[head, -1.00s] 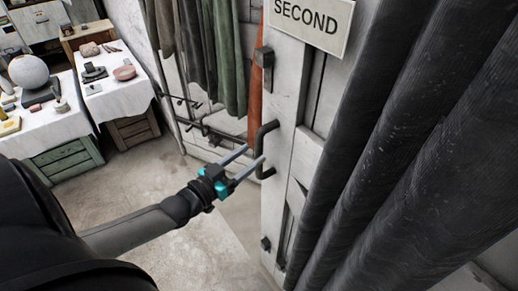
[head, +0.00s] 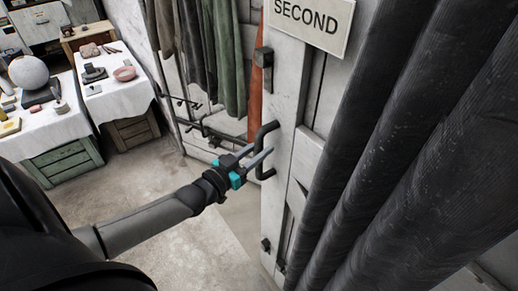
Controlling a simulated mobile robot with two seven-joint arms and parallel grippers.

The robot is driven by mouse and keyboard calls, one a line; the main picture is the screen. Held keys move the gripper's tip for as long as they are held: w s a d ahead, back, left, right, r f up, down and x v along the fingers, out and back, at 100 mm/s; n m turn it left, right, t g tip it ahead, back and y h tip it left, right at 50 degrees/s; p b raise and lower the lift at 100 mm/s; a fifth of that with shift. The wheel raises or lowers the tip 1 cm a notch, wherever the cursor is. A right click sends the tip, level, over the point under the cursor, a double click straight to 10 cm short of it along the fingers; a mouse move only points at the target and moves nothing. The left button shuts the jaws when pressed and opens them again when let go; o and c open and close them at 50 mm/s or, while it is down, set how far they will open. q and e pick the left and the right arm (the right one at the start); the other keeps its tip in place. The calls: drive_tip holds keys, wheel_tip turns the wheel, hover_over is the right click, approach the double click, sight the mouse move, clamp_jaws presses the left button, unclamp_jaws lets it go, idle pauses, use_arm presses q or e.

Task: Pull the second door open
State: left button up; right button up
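The second door (head: 284,100) is a white-grey panel door with a sign (head: 312,22) reading "SECOND" at its top. A dark D-shaped handle (head: 260,138) stands out from its left part. My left gripper (head: 262,149) comes in from the left, and its two grey fingers are apart. The fingertips are at the handle's upright bar, with the nearer finger crossing in front of it. Whether they touch the bar cannot be told. My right gripper is not in view.
A dark latch block (head: 264,57) sits above the handle. Dark ribbed hanging cloth (head: 400,130) fills the right side. Hanging garments (head: 205,50) are behind the door's edge. Cloth-covered tables (head: 45,125) with a white sphere (head: 29,72) stand far left. The floor (head: 150,185) between is clear.

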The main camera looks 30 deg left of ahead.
use_arm(q)
clamp_jaws()
idle(1.0)
